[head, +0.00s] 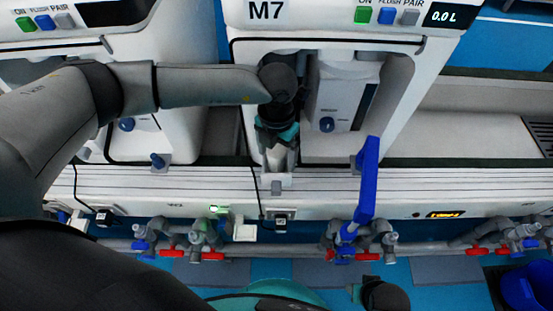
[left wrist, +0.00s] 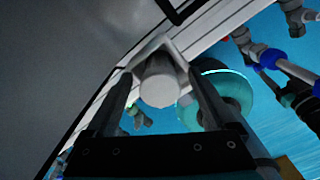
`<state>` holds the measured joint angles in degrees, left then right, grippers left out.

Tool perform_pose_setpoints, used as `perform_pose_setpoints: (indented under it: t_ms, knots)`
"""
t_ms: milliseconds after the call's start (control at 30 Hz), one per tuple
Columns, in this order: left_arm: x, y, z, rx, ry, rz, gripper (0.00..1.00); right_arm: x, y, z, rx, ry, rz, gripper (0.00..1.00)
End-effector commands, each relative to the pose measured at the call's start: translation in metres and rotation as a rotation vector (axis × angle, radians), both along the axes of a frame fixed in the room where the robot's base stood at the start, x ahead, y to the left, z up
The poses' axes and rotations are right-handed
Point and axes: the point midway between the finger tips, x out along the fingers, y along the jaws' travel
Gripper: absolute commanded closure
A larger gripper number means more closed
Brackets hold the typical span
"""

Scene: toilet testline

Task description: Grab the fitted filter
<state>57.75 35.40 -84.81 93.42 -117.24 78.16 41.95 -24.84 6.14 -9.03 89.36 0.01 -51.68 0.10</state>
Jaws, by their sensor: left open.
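My left gripper (head: 277,166) reaches down in front of the M7 unit, above the pale ledge. In the left wrist view its two dark fingers (left wrist: 160,78) are apart and open. A pale grey cylinder, which looks like the fitted filter (left wrist: 158,88), shows between the fingertips in a white bracket (left wrist: 168,46) on the ledge edge. I cannot tell whether the fingers touch it. In the head view the gripper mostly hides the filter, and a white bracket (head: 277,182) shows just below the fingertips.
A blue lever (head: 367,185) stands up on the right. Pipes with red and blue valves (head: 345,250) run below the ledge (head: 340,180). A blue bucket (head: 528,288) is bottom right.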

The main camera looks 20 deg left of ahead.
Motion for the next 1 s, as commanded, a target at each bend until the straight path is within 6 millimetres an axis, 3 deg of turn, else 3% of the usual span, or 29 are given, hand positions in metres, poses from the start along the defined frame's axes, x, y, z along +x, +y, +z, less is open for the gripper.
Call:
perform_pose_setpoints:
  t_ms: [100, 867, 1000]
  knots:
    - [-0.0001, -0.0001, 0.0001, 0.0, 0.0, 0.0, 0.12, -0.0002, 0.0001, 0.0, 0.0, 0.0, 0.0, 0.5]
    - [0.0001, 0.0002, 0.0003, 0.0, 0.0, 0.0, 0.98, 0.0003, 0.0002, 0.0, 0.0, -0.001, -0.001, 0.5]
    - [0.0003, 0.0001, 0.0005, 0.0, 0.0, 0.0, 1.0, 0.0002, 0.0002, -0.0001, 0.0, -0.001, -0.001, 0.5]
